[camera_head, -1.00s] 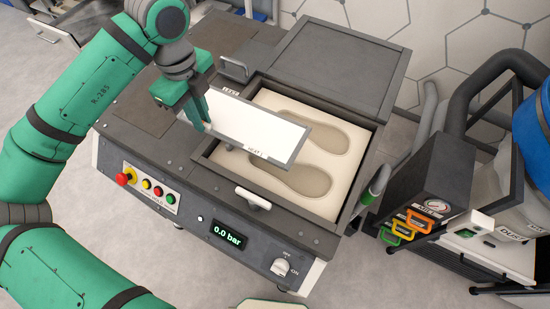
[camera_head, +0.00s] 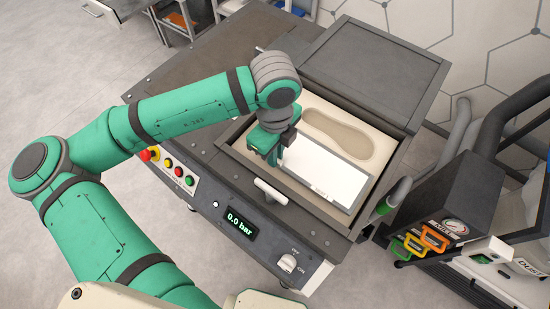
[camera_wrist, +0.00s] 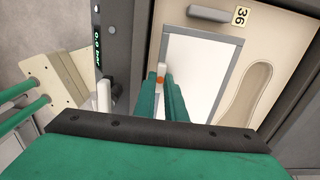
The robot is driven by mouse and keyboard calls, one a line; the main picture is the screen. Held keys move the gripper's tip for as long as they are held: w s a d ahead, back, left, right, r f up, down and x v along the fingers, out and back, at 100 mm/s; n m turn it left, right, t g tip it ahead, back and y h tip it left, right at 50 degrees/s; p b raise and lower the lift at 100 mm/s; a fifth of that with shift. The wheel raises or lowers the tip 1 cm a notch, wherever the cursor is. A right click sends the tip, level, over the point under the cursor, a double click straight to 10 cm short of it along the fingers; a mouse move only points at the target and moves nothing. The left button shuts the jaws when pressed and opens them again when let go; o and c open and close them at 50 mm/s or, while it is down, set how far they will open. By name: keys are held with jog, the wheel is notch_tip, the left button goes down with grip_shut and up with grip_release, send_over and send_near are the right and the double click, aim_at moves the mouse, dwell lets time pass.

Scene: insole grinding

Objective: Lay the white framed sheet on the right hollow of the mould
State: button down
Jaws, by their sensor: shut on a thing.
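The white framed sheet (camera_head: 322,174) lies flat over the near hollow of the cream mould (camera_head: 375,128) in the head view, hiding that hollow. I cannot tell whether it touches the mould or hovers just above it. The other foot-shaped hollow (camera_head: 338,134) stays uncovered behind it. My gripper (camera_head: 276,156) is shut on the sheet's left end. In the wrist view the sheet (camera_wrist: 200,72) runs away from my fingers (camera_wrist: 161,82), and the bare hollow (camera_wrist: 246,95) shows to its right.
The mould sits in a dark machine well, with a white handle (camera_head: 270,191) at its front rim and a dark lid (camera_head: 378,60) behind. A pressure display (camera_head: 239,219) reads 0.0 bar. A dark unit with coloured handles (camera_head: 434,238) stands to the right.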

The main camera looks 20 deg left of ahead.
notch_tip(320, 180, down, 3)
jog(key=shift+f, duration=0.1)
jog(key=c, duration=2.1)
grip_release()
notch_tip(320, 180, up, 12)
